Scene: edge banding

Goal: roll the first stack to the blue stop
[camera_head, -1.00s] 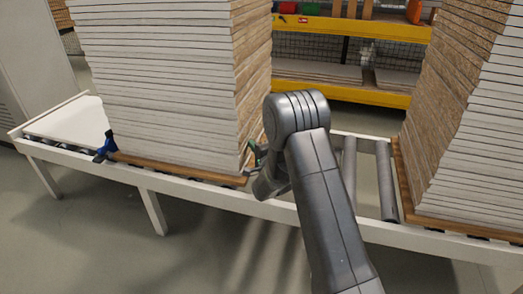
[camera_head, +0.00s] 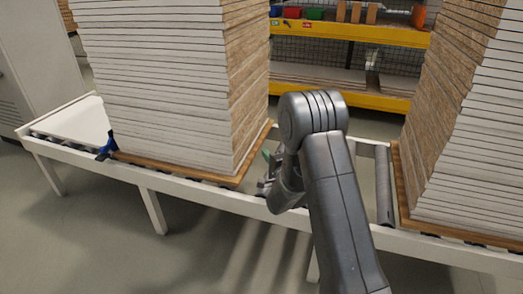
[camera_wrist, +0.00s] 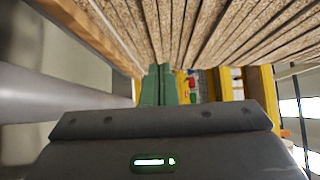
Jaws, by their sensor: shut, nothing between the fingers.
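The first stack (camera_head: 160,95), tall white-faced boards with brown chipboard edges, stands on a brown base board (camera_head: 195,172) at the left of the roller conveyor. The blue stop (camera_head: 106,147) is at the base board's left front corner; they look to meet there. My gripper (camera_head: 266,158) is low beside the stack's right end, its green fingers shut and empty, with a small gap apparent to the base board. In the wrist view, the green fingertips (camera_wrist: 158,84) are together below the chipboard edges (camera_wrist: 200,30); contact cannot be told there.
A second stack (camera_head: 470,120) stands on its own base board at the right of the conveyor. Bare rollers (camera_head: 384,185) lie between the stacks. A yellow shelf (camera_head: 350,31) with bins stands behind, and the white front rail (camera_head: 230,203) runs along the near side.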

